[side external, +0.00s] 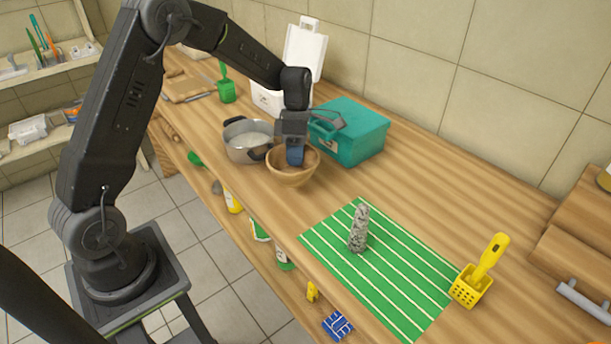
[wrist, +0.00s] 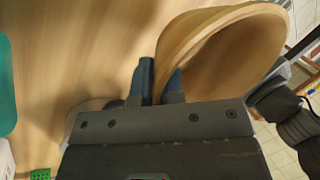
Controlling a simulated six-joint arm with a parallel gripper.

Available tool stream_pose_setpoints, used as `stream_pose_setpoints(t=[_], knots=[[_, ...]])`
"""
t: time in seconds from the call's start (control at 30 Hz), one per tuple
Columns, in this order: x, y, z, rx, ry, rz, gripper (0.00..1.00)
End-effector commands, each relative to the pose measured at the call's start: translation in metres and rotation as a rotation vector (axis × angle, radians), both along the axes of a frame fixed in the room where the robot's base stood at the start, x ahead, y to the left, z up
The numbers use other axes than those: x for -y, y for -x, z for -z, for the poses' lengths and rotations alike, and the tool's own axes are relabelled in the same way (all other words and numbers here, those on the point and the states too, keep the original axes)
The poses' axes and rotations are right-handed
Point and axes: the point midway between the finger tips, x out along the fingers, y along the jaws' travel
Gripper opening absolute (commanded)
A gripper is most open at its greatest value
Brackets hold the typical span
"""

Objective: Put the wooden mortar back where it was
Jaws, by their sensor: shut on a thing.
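The wooden mortar (side external: 290,178) is a round, light-brown bowl near the front edge of the wooden counter, just right of a metal pot. My gripper (side external: 295,158) comes down on it from above and is shut on its rim. In the wrist view the mortar (wrist: 228,45) fills the upper right, and its wall passes between the fingers of my gripper (wrist: 160,85). I cannot tell whether the mortar's base touches the counter. Part of its far rim is hidden behind the gripper.
The metal pot (side external: 248,140) stands close on the left. A teal box (side external: 355,135) stands behind, close by. A green striped mat (side external: 410,270) lies to the right, with a grey speckled upright object (side external: 359,230). Counter between mortar and mat is clear.

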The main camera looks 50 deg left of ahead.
Motion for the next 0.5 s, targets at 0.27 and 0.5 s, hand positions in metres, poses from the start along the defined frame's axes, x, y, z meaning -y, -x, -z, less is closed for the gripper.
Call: stream_pose_setpoints(t=[0.27, 0.5], knots=[[0.022, -0.015, 0.015, 0.002, 0.000, 0.001, 0.00], [0.022, -0.014, 0.039, -0.002, 0.001, -0.002, 0.00]])
